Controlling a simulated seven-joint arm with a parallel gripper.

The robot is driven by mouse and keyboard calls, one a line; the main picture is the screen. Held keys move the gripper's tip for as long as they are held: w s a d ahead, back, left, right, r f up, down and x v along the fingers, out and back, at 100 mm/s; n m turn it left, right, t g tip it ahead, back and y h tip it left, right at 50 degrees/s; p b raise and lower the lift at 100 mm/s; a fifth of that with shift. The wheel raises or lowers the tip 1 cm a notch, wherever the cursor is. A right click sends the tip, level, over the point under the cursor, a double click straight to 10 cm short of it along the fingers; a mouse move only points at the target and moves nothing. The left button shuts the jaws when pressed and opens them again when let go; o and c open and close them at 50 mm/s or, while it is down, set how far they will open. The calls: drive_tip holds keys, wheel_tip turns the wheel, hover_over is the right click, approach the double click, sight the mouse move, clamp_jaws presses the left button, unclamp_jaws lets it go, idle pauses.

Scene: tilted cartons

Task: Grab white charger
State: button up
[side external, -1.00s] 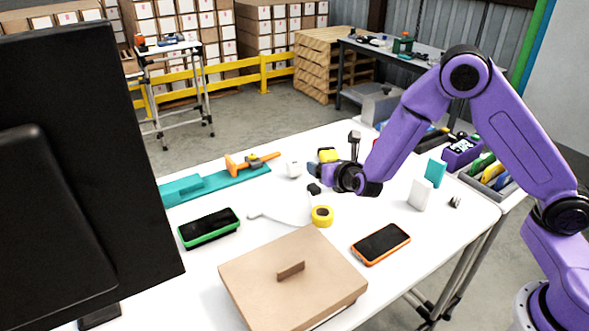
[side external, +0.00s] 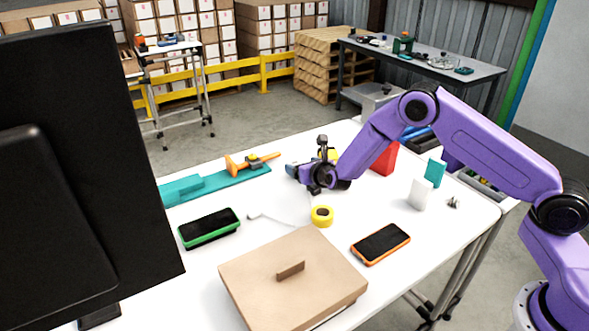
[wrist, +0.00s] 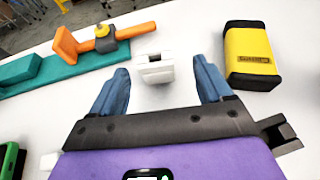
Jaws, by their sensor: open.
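The white charger (wrist: 155,68) is a small white block with a dark slot, lying on the white table. In the wrist view it sits just beyond and between the blue fingertips of my gripper (wrist: 164,82), a little nearer the left one. My gripper is open, with nothing between its fingers. In the side view my gripper (side external: 291,172) is low over the far part of the table, and the charger is hidden behind it.
A yellow and black box (wrist: 250,55) stands close to the right finger. A teal rail with an orange clamp (wrist: 102,40) lies to the left. Nearer the side camera are a yellow tape roll (side external: 322,216), a green-edged phone (side external: 209,228), an orange phone (side external: 381,243) and a cardboard box (side external: 291,285).

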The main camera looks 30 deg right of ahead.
sight(292, 163)
drive_tip(key=shift+a+x, duration=0.15)
drive_tip(key=shift+x, duration=1.65)
drive_tip(key=shift+a+x, duration=0.2)
drive_tip(key=shift+x, duration=1.55)
drive_tip(key=c, duration=1.1)
